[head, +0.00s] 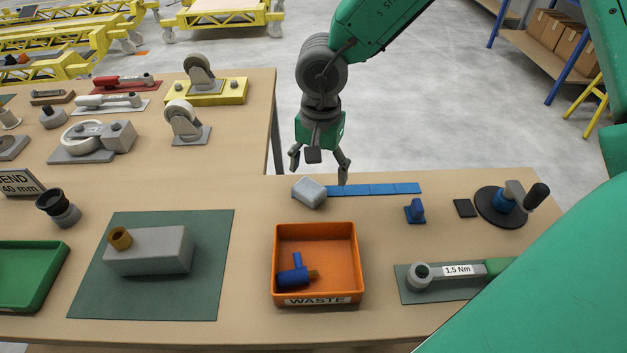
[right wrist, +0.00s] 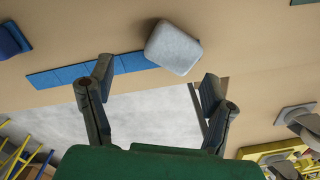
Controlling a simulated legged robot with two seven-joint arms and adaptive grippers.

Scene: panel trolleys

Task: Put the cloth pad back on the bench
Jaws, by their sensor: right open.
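The cloth pad, a light grey rounded block (head: 309,192), is at the left end of a blue segmented strip (head: 375,189) near the bench's back edge. My right gripper (head: 318,172) is open and empty, pointing down just behind the pad. In the right wrist view the pad (right wrist: 173,47) is ahead of the spread fingers (right wrist: 157,78), apart from both. The bench (head: 255,215) has a tan top. My left gripper is not in view.
An orange waste bin (head: 357,262) holding a blue fitting stands in front of the pad. A small blue part (head: 415,211) and a torque wrench (head: 455,272) are to the right. A green mat (head: 90,290) with a grey block is left. Bare bench surrounds the pad's left side.

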